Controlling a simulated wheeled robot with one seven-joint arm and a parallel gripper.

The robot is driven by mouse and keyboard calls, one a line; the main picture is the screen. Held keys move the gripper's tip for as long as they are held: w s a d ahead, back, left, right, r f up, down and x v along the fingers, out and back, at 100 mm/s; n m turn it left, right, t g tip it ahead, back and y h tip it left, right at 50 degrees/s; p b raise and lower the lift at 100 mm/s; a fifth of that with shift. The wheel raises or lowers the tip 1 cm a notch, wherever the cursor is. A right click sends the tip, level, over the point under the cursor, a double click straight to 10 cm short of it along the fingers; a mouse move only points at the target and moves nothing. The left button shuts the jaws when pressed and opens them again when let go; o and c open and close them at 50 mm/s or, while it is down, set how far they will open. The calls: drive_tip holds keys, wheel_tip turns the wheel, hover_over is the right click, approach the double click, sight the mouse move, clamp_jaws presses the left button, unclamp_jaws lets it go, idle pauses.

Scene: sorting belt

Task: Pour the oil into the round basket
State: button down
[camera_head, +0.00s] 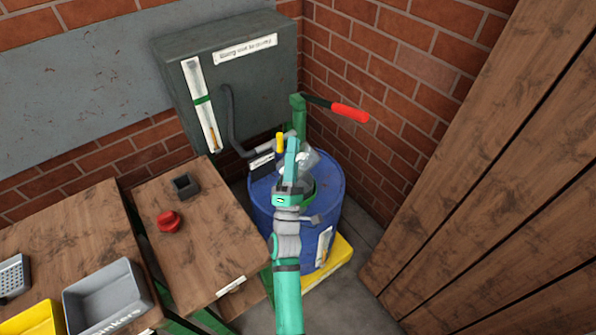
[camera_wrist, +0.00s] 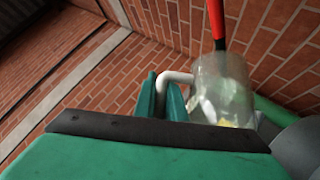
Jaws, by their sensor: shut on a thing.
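My gripper (camera_head: 290,152) reaches over the top of a blue drum, seen from behind in the head view. In the wrist view its green fingers (camera_wrist: 163,95) are shut on the white handle of a clear jug (camera_wrist: 222,88). The jug looks upright there, with a little yellow at its bottom; whether that is oil I cannot tell. In the head view the jug (camera_head: 309,160) is partly hidden by my gripper, above or on the drum lid. I cannot make out a round basket in either view.
The blue drum (camera_head: 262,208) stands on a yellow base (camera_head: 337,268). A pump with a red handle (camera_head: 350,113) rises behind it, near a grey cabinet (camera_head: 265,85). The wooden table (camera_head: 205,255) holds a red knob (camera_head: 168,221) and a dark box (camera_head: 185,186). A grey bin (camera_head: 108,295) is left.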

sight(304, 156)
drive_tip(key=shift+h, duration=0.3)
drive_tip(key=shift+w+d+r+m+g+h+p, duration=0.15)
drive_tip(key=shift+w+d+m+g+h, duration=0.25)
drive_tip(key=shift+d+m+h, duration=0.55)
drive_tip(key=shift+w+d+f+m+g+h+p, duration=0.1)
drive_tip(key=shift+w+d+m+g+h+p, duration=0.15)
drive_tip(key=shift+d+m+g+h, duration=0.65)
drive_tip(key=shift+w+d+f+m+g+h+p, duration=0.1)
drive_tip(key=shift+w+d+m+g+h, duration=0.2)
drive_tip(key=shift+d+m, duration=0.35)
drive_tip(key=shift+w+d+f+m+g+h+p, duration=0.2)
drive_tip(key=shift+d+m+g, duration=0.1)
drive_tip(key=shift+d+m, duration=0.3)
drive_tip(key=shift+w+d+f+m+g+h+p, duration=0.1)
drive_tip(key=shift+w+d+m+g+h, duration=0.15)
drive_tip(key=shift+d+m, duration=0.4)
drive_tip(key=w+d+f+m+g+y+p, duration=0.2)
drive_tip(key=w+d+f+m+g+y, duration=0.2)
drive_tip(key=d+f+m+g, duration=0.45)
wheel_tip(304, 156, down, 12)
drive_tip(key=w+d+m+g+y+p, duration=0.1)
drive_tip(key=w+d+m+g+y, duration=0.2)
drive_tip(key=g+y, duration=0.15)
wheel_tip(304, 156, up, 6)
drive_tip(key=shift+s+t, duration=0.25)
drive_tip(key=shift+t, duration=0.2)
drive_tip(key=shift+a+r, duration=0.1)
